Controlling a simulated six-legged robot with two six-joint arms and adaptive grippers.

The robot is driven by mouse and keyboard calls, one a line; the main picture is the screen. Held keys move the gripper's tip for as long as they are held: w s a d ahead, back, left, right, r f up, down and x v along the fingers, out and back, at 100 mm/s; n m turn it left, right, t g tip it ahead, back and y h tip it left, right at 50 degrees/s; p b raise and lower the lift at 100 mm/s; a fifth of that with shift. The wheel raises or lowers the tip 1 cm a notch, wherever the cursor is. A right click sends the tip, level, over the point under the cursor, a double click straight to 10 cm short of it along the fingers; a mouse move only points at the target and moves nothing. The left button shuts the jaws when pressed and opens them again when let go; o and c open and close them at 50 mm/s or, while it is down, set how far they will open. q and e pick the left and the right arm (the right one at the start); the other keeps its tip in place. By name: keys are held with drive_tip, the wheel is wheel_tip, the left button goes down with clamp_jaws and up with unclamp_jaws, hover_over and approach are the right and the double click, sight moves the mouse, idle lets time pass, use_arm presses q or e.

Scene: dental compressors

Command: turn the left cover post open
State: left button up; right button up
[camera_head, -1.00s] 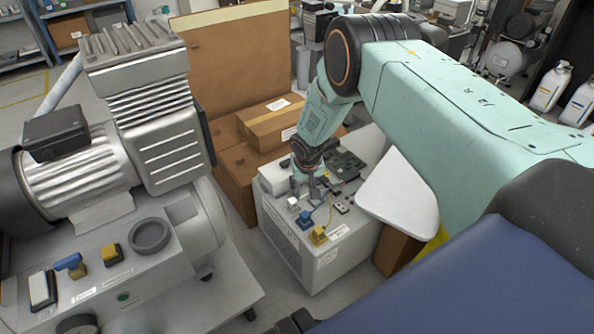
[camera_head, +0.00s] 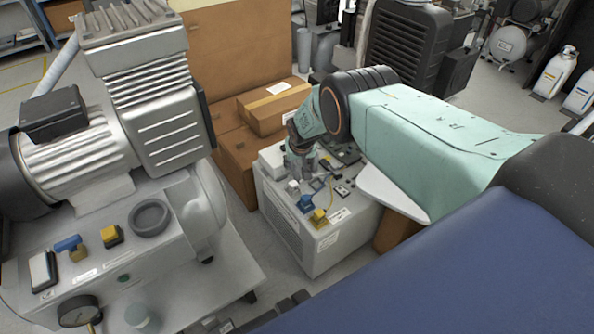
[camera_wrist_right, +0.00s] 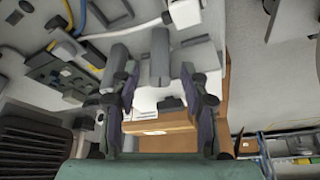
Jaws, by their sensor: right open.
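Two grey post-like pieces show in the wrist view: one post (camera_wrist_right: 159,56) lies between my right gripper's fingers, the other post (camera_wrist_right: 116,70) beside the left finger. I cannot tell for sure which is the left cover post, or how far it is turned. My right gripper (camera_wrist_right: 162,86) is open, its two fingers apart with no clear grip on anything. In the head view the right gripper (camera_head: 300,163) is small and partly hidden, low over the grey cabinet unit (camera_head: 292,235). My left gripper is not in view.
The cabinet top carries a blue switch (camera_head: 305,203), a yellow switch (camera_head: 319,217) and a yellow cable. A large compressor (camera_head: 160,120) stands at left. Cardboard boxes (camera_head: 273,106) stand behind the cabinet. A pale panel (camera_head: 392,192) is at its right.

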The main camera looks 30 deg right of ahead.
drive_tip(key=shift+b+x, duration=0.85)
drive_tip(key=shift+x, duration=0.35)
clamp_jaws()
